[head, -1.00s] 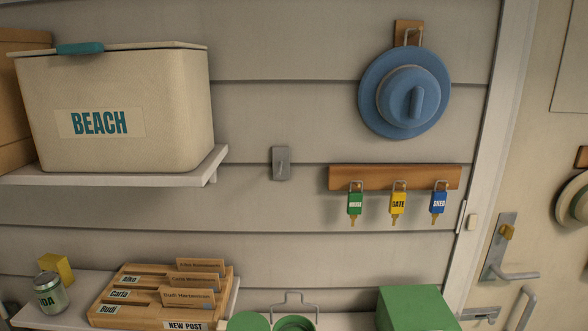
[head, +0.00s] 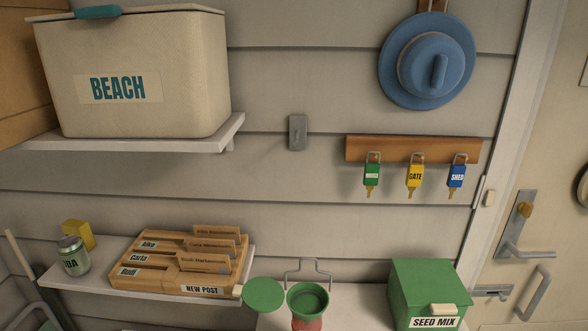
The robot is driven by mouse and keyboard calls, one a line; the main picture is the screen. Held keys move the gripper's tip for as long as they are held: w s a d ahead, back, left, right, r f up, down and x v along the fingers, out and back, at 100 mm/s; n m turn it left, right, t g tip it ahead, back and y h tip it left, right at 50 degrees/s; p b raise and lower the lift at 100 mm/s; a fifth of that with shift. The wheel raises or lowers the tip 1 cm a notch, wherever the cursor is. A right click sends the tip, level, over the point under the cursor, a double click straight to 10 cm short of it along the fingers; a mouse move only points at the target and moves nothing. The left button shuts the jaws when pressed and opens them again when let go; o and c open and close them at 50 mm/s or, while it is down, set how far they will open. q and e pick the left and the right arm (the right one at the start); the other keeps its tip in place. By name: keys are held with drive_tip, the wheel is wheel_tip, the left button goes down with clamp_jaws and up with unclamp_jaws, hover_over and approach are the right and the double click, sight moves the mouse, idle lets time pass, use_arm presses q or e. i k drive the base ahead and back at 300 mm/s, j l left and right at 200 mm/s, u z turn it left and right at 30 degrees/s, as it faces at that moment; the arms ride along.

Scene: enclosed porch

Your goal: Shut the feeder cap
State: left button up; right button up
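The feeder (head: 308,306) stands at the bottom of the head view, with a green rim and a reddish body cut off by the picture edge. Its top is open and I see into the green opening. A round green cap (head: 264,293) sits open at the left of the rim, apparently joined to it. A wire hanger (head: 309,270) rises behind the feeder. Neither of my grippers is in view.
A green seed mix box (head: 430,290) stands right of the feeder on a white surface (head: 355,298). A wooden letter rack (head: 160,284) and a can (head: 73,256) are on the left shelf. A BEACH cooler (head: 150,110) sits on the shelf above. Keys (head: 415,176) hang on the wall.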

sight(261, 294)
drive_tip(key=j+z, duration=0.5)
drive_tip(key=j, duration=0.85)
drive_tip(key=k+j+z, duration=0.1)
drive_tip(key=k+z, duration=0.35)
drive_tip(key=z, duration=0.15)
